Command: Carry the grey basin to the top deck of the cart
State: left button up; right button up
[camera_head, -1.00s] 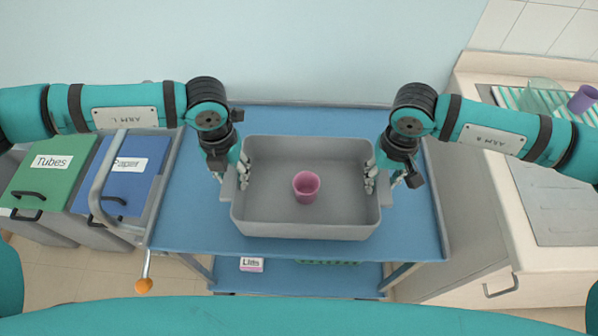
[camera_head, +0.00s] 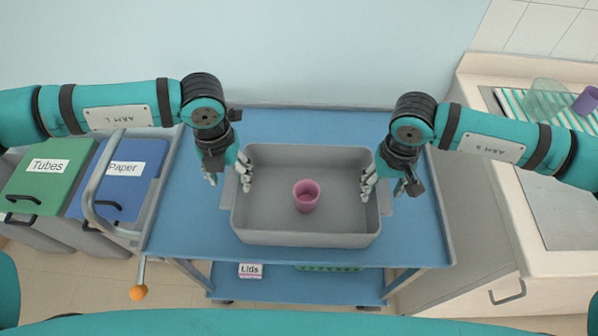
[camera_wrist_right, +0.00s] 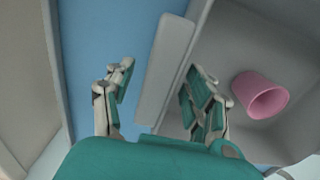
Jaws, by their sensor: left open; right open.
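The grey basin (camera_head: 305,238) stands on the blue top deck (camera_head: 190,225) of the cart, with a pink cup (camera_head: 306,196) inside it. My left gripper (camera_head: 228,178) is open at the basin's left end, one finger inside the wall and one outside. My right gripper (camera_head: 386,184) is open at the right end in the same way. In the right wrist view, the basin's end ledge (camera_wrist_right: 165,70) lies between the spread fingers of my right gripper (camera_wrist_right: 160,102), with gaps on both sides. The pink cup (camera_wrist_right: 260,95) shows beyond the inner finger.
The lower shelf (camera_head: 300,285) holds a box labelled Lids (camera_head: 250,270) and a green rack (camera_head: 330,267). Bins labelled Tubes (camera_head: 45,180) and Paper (camera_head: 120,185) stand left. A counter (camera_head: 500,215) with a glass beaker (camera_head: 545,98) and purple cup (camera_head: 587,101) stands right.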

jog(key=shift+r, duration=0.15)
pick_arm(q)
notch_tip(320, 180, up, 10)
jog(key=shift+f, duration=0.25)
pick_arm(e)
notch_tip(320, 180, up, 12)
jog(key=shift+f, duration=0.2)
dwell(0.4)
